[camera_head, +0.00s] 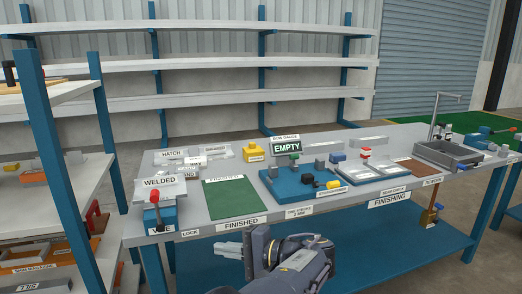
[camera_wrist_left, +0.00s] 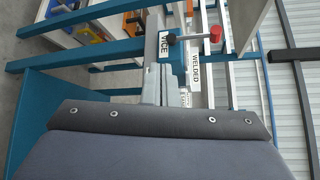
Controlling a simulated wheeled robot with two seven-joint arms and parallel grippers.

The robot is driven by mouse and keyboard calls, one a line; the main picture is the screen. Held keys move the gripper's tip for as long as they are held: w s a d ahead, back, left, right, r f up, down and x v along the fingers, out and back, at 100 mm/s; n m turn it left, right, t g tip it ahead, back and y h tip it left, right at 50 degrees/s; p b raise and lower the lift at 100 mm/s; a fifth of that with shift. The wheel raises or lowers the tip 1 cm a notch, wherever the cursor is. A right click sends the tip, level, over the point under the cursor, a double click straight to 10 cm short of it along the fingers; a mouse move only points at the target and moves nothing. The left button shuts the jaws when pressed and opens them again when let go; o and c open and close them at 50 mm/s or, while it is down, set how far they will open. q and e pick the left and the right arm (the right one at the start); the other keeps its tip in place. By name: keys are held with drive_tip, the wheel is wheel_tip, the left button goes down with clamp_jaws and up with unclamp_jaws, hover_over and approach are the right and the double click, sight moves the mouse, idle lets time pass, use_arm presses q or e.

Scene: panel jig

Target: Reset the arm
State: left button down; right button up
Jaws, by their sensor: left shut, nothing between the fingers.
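My left arm reaches in from the bottom of the head view, its dark wrist low in front of the bench's front edge. My left gripper (camera_head: 228,248) points to the left there, shut and empty, apart from the bench. In the left wrist view a dark grey padded part of my own body fills the lower half. My right gripper is in neither view.
The workbench (camera_head: 285,208) carries a green mat (camera_head: 232,197), a blue jig base (camera_head: 300,187) and a grey tray (camera_head: 447,153). The vice (camera_head: 160,216) stands at its left front corner; the vice label (camera_wrist_left: 164,47) shows in the wrist view. A shelf rack (camera_head: 60,170) stands left.

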use_arm(q)
drive_tip(key=s+a+f+n+g+h, duration=0.1)
drive_tip(key=s+a+f+g+h, duration=0.3)
drive_tip(key=a, duration=0.4)
drive_tip(key=s+a+f+n+g+h, duration=0.1)
drive_tip(key=s+a+f+h, duration=0.2)
drive_tip(key=s+a+h, duration=0.3)
drive_tip(key=s+d+f+n+t+h, duration=0.1)
drive_tip(key=s+n+t+h, duration=0.55)
drive_tip(key=s, duration=1.15)
wheel_tip(320, 180, up, 21)
drive_tip(key=g+h+p, duration=0.1)
drive_tip(key=h+p, duration=0.1)
drive_tip(key=p, duration=1.9)
drive_tip(key=shift+s+r+p, duration=0.2)
drive_tip(key=shift+p, duration=0.15)
drive_tip(key=shift+d, duration=0.1)
